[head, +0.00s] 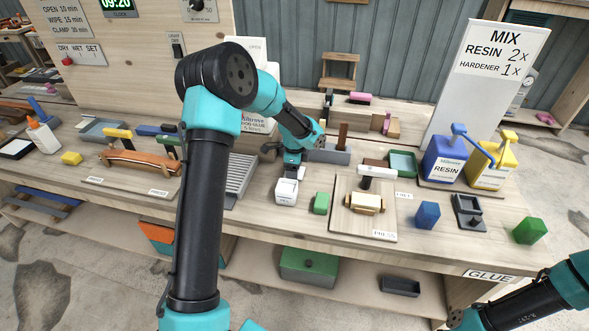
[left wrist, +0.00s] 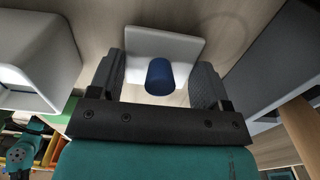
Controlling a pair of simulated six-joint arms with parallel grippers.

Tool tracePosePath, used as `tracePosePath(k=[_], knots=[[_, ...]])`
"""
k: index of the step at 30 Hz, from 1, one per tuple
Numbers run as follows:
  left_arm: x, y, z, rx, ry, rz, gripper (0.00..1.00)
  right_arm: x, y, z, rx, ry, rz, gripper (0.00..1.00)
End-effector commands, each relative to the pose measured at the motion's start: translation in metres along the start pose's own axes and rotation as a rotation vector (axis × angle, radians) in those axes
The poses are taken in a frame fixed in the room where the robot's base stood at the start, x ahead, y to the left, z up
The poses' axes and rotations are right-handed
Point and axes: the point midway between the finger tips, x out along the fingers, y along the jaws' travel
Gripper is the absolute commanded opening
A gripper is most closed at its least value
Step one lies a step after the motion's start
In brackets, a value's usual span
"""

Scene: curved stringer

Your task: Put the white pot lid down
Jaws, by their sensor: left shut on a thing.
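The white pot lid (left wrist: 140,42) is a pale square plate with a dark blue round knob (left wrist: 160,76), seen between the fingers in the left wrist view. My left gripper (head: 291,163) is shut on the lid, with a finger on each side of the knob (left wrist: 158,88). In the head view it is over the bench, just behind the white pot (head: 286,191). The pot also shows at the left of the left wrist view (left wrist: 38,55). I cannot tell whether the lid touches the bench. My right gripper is out of view.
A green block (head: 321,203) stands right of the pot. A wooden press board (head: 350,228) is further right. A grey tray (head: 330,154) with a brown upright piece is close right of my left gripper. A ribbed grey block (head: 240,174) lies left.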

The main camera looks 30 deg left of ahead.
Motion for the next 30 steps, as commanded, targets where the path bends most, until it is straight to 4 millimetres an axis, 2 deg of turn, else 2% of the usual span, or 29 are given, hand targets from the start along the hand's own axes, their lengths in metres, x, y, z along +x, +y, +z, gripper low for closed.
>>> tracePosePath(k=[14, 15, 21, 22, 30], knots=[[0.0076, 0.0000, -0.0002, 0.000, 0.000, 0.000, 0.49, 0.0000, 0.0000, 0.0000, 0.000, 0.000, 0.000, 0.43], [0.0071, -0.0001, -0.0002, 0.000, 0.000, -0.001, 0.75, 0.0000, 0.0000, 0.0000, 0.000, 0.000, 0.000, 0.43], [0.0070, -0.0001, -0.0002, 0.000, 0.001, -0.001, 0.94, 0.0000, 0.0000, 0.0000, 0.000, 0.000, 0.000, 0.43], [0.0070, -0.0002, -0.0002, 0.000, 0.001, -0.001, 0.96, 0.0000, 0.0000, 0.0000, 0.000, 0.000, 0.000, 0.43], [0.0060, -0.0003, -0.0002, 0.000, 0.001, -0.002, 0.96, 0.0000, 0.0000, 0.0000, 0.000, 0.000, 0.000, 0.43]])
